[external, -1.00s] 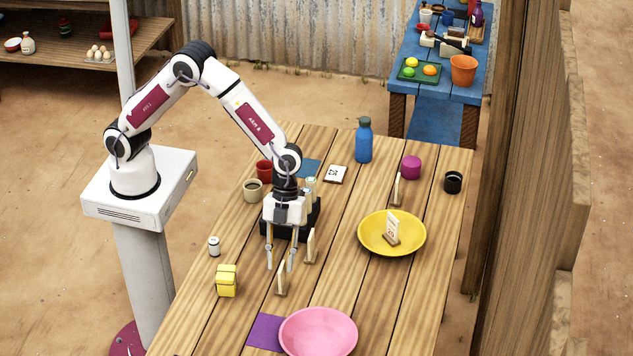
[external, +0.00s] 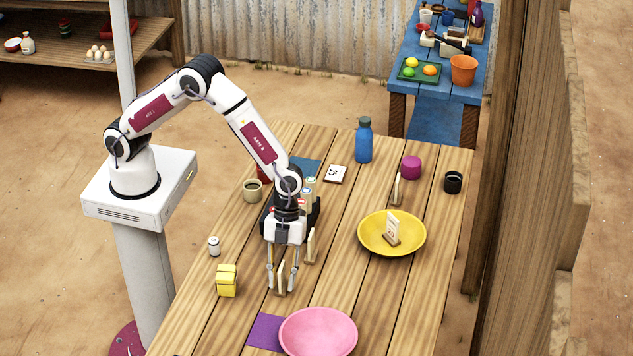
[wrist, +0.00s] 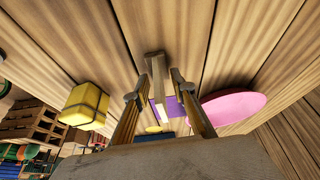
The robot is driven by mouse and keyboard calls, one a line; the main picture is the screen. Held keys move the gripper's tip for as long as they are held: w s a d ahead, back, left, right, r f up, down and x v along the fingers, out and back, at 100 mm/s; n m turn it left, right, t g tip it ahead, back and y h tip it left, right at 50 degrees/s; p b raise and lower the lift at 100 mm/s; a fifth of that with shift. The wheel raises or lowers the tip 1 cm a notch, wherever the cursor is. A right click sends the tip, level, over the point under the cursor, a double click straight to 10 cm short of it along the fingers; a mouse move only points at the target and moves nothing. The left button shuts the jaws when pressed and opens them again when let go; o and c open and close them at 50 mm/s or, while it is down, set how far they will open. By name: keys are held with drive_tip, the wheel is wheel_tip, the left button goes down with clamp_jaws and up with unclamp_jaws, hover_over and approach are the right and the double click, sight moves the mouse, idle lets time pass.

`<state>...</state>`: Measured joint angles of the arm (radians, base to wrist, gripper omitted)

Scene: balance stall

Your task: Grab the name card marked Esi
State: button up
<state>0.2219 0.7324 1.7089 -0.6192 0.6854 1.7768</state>
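Several name cards stand in small wooden bases, and I cannot read a name on any of them. One card (external: 280,277) stands at the front of the table, edge-on to the external camera. My gripper (external: 281,288) is low over it, fingers apart on either side. In the wrist view the card (wrist: 155,72) stands between the open fingertips (wrist: 154,88), with gaps visible. A second card (external: 310,246) stands just behind to the right. A third (external: 391,229) is in the yellow bowl (external: 414,246), and another (external: 397,189) stands behind that bowl.
A yellow box (external: 227,281) and a small can (external: 214,246) are left of my gripper. A pink bowl (external: 318,332) and purple mat (external: 264,332) lie in front. A blue bottle (external: 364,142) stands behind. The right front of the table is clear.

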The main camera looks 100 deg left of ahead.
clamp_jaws()
drive_tip(key=shift+r, duration=0.15)
drive_tip(key=shift+r, duration=4.85)
